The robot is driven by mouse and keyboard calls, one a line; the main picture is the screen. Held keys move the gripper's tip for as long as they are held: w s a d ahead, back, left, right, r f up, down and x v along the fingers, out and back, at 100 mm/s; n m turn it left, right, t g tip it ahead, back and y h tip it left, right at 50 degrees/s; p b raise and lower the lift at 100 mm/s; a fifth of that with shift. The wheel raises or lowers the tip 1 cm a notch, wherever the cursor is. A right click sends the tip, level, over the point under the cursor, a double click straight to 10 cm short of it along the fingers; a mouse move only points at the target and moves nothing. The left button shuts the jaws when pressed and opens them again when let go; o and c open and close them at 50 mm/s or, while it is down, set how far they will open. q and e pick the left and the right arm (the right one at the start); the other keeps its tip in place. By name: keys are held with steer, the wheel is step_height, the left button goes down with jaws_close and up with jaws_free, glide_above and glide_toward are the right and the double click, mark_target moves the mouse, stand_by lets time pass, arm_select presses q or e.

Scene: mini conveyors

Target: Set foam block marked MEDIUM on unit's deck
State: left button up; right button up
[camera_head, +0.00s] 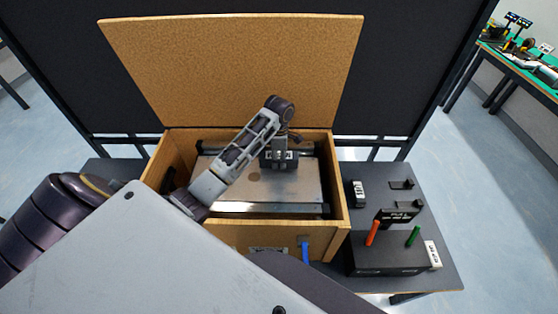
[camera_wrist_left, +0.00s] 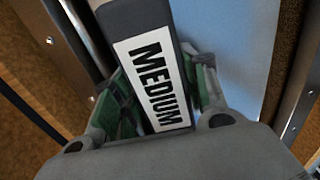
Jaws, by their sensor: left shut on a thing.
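The foam block marked MEDIUM (camera_wrist_left: 150,75) is dark grey with a white label, and its lettering is readable in the left wrist view. It also shows in the head view (camera_head: 269,162), over the back part of the unit's deck. My left gripper (camera_head: 279,150) points down and is shut on the block; its green-lined fingers (camera_wrist_left: 165,95) sit on both sides of it. The unit's deck (camera_head: 290,188) is a flat grey metal plate inside an open wooden box. I cannot tell whether the block touches the deck. My right gripper is not in view.
The wooden box (camera_head: 342,205) has walls around the unit, and its raised lid (camera_head: 235,70) stands behind. On the table to the right are a black stand (camera_head: 385,259) with an orange and a green handle, and small labelled blocks (camera_head: 359,193). The deck's front part is clear.

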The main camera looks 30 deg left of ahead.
mark_target(279, 155)
arm_select(q)
steer(key=shift+f, duration=0.9)
steer(key=shift+f, duration=0.1)
steer(key=o, duration=1)
steer(key=shift+o, duration=0.2)
steer(key=shift+r, duration=6.1)
